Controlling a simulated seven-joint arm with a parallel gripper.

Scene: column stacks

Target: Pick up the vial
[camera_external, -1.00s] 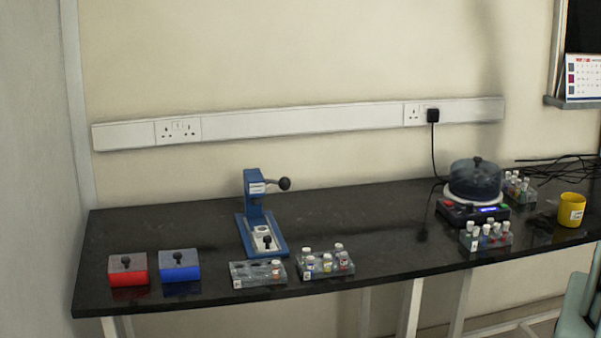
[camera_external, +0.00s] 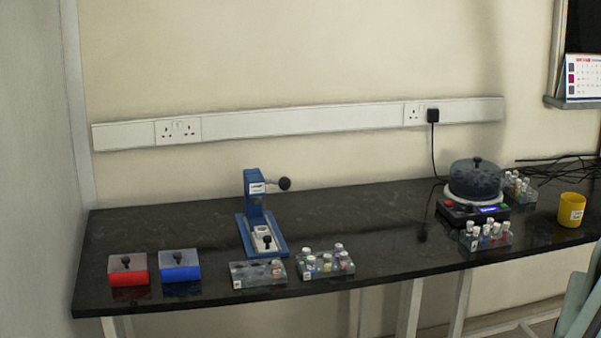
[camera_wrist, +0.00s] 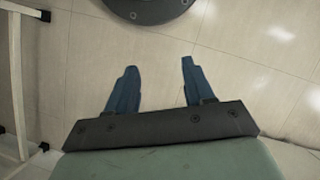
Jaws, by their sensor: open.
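Several small capped vials stand in clear racks on the black bench in the external view. I cannot tell which vial the task means. My gripper (camera_wrist: 155,82) shows in the wrist view with its two blue fingers apart, empty, above the tiled floor. No vial shows there.
A blue press (camera_external: 257,220) stands behind the front racks. A red box (camera_external: 128,271) and a blue box (camera_external: 180,267) sit at the left. A hotplate (camera_external: 472,211) with a dark pot (camera_external: 474,179) and a yellow cup (camera_external: 571,210) are at the right. The middle of the bench is clear.

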